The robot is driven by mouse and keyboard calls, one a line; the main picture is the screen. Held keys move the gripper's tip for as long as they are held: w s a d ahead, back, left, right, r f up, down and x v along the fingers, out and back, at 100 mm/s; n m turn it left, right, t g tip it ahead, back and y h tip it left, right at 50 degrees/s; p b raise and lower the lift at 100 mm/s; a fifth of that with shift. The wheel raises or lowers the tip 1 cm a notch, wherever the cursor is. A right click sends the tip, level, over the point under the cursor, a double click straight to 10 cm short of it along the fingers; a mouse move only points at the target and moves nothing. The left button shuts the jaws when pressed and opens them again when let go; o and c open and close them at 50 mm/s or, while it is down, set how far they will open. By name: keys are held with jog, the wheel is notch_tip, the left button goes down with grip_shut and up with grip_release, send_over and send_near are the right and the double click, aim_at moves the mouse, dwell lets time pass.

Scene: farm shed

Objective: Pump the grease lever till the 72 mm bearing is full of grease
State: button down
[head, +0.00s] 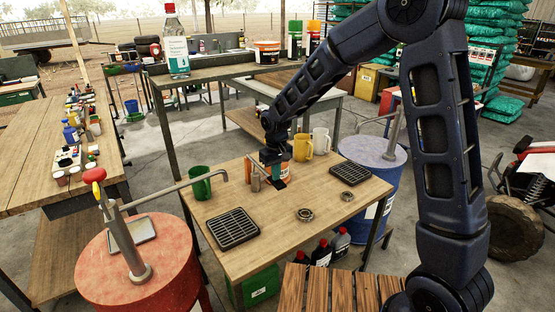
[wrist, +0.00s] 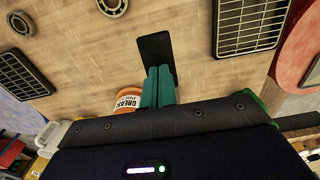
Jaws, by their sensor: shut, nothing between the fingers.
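My gripper (head: 279,184) is shut and empty, teal fingers together, above the middle of the work table. The fingers (wrist: 158,86) also show in the wrist view. A flat black piece (wrist: 155,52) lies just past the fingertips; I cannot tell what it is or if they touch. An orange and white grease tub (wrist: 127,100) stands beside the fingers, partly hidden behind my gripper in the head view. Two bearing rings lie on the table, one nearer (head: 306,214) and one to the right (head: 347,196). I cannot tell which is 72 mm or see grease in them.
A red drum (head: 165,262) with a red-knobbed pump stands left; its spout reaches over the table. A blue drum (head: 372,155) with a pump stands right. Black grates lie left (head: 232,228) and right (head: 350,173). A green mug (head: 200,186) and yellow mug (head: 303,148) stand nearby.

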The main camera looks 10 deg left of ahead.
jog(key=shift+s+d+f, duration=0.15)
jog(key=shift+s+f, duration=0.05)
jog(key=shift+f, duration=0.3)
jog(key=shift+w+r, duration=0.2)
jog(key=shift+r, duration=4.45)
